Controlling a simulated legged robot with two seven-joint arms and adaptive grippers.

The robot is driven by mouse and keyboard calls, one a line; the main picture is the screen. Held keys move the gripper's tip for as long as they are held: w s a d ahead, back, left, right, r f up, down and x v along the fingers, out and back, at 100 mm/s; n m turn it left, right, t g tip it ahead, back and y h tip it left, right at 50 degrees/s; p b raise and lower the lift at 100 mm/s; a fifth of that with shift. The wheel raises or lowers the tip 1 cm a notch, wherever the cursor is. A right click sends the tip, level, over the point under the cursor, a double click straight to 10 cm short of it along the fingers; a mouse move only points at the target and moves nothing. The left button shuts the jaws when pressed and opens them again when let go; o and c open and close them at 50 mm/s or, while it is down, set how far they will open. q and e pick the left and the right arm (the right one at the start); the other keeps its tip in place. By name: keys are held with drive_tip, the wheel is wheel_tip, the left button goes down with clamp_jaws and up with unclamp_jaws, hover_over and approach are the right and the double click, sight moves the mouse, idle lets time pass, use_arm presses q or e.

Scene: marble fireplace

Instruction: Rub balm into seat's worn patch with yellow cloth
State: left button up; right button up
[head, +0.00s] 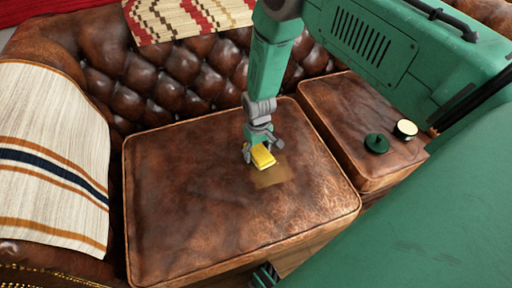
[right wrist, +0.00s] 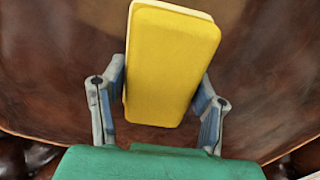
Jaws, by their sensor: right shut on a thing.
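My right gripper (head: 262,150) is shut on the yellow cloth (head: 263,158), which looks like a folded, thick pad. In the right wrist view the cloth (right wrist: 172,65) sits between the two fingers, broad face showing. The worn patch (head: 272,178), a paler tan area on the brown leather seat (head: 190,200), lies just below the cloth in the head view. The cloth covers its upper edge, and I cannot tell whether they touch. The open balm tin (head: 405,129), with pale contents, stands on the right cushion beside its dark green lid (head: 377,143).
A striped cream blanket (head: 50,150) drapes over the left armrest. A red and cream patterned throw (head: 185,18) hangs over the tufted backrest (head: 150,80). The right seat cushion (head: 350,120) adjoins across a gap. The seat's left part is clear.

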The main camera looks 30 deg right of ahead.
drive_tip(key=r, duration=0.1)
drive_tip(key=a+r+p, duration=0.1)
drive_tip(key=r+p, duration=0.1)
drive_tip(key=r, duration=0.1)
drive_tip(key=shift+s+a, duration=0.1)
drive_tip(key=shift+a, duration=0.15)
drive_tip(key=shift+a+r+p, duration=0.1)
drive_tip(key=shift+r+p, duration=0.55)
drive_tip(key=shift+d+r+p, duration=0.5)
drive_tip(key=shift+r+p, duration=0.1)
drive_tip(key=shift+d+r, duration=0.15)
drive_tip(key=shift+d, duration=0.05)
drive_tip(key=shift+a+r, duration=0.15)
drive_tip(key=shift+a, duration=0.4)
use_arm(q)
drive_tip(key=r, duration=0.2)
drive_tip(key=a+r, duration=0.1)
drive_tip(key=r, duration=0.2)
drive_tip(key=shift+a, duration=0.2)
